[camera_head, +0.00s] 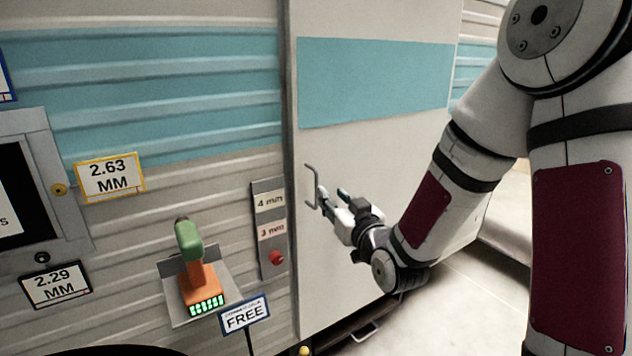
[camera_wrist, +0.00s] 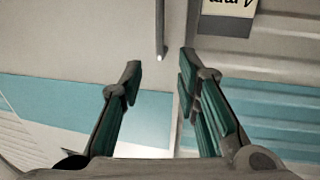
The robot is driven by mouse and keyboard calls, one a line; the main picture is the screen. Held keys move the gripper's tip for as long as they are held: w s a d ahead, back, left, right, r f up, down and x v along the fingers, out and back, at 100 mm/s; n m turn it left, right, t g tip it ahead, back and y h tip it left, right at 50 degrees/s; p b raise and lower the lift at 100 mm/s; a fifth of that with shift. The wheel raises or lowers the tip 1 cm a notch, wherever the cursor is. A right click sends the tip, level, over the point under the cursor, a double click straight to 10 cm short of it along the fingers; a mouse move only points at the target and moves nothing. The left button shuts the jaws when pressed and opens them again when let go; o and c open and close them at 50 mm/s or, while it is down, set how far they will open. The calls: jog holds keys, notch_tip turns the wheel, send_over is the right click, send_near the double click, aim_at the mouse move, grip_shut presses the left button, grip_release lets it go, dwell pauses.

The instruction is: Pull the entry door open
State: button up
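The entry door (camera_head: 375,165) is a pale panel with a blue band. A thin bracket-shaped metal handle (camera_head: 314,180) stands out near its left edge. I cannot tell whether the door stands slightly ajar. My gripper (camera_head: 331,196) is just right of the handle, pointing at the door. In the wrist view my gripper (camera_wrist: 160,61) has its two fingers spread apart with nothing clasped. There the handle bar (camera_wrist: 160,30) lies ahead, its end between the fingertips in the picture. Contact with the handle cannot be made out.
Left of the door is a small panel with a red button (camera_head: 276,257). A green and orange tool (camera_head: 198,265) stands on a grey holder, with a "FREE" sign (camera_head: 245,314) beside it. A step (camera_head: 365,332) shows below the door. Pale floor (camera_head: 470,290) lies open at right.

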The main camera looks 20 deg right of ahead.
aim_at(318, 180)
jog(key=w, duration=0.3)
jog(key=w+a, duration=0.1)
jog(key=w, duration=0.6)
jog(key=shift+w+a+b, duration=0.15)
jog(key=shift+w+b, duration=0.15)
jog(key=shift+w, duration=0.1)
grip_shut()
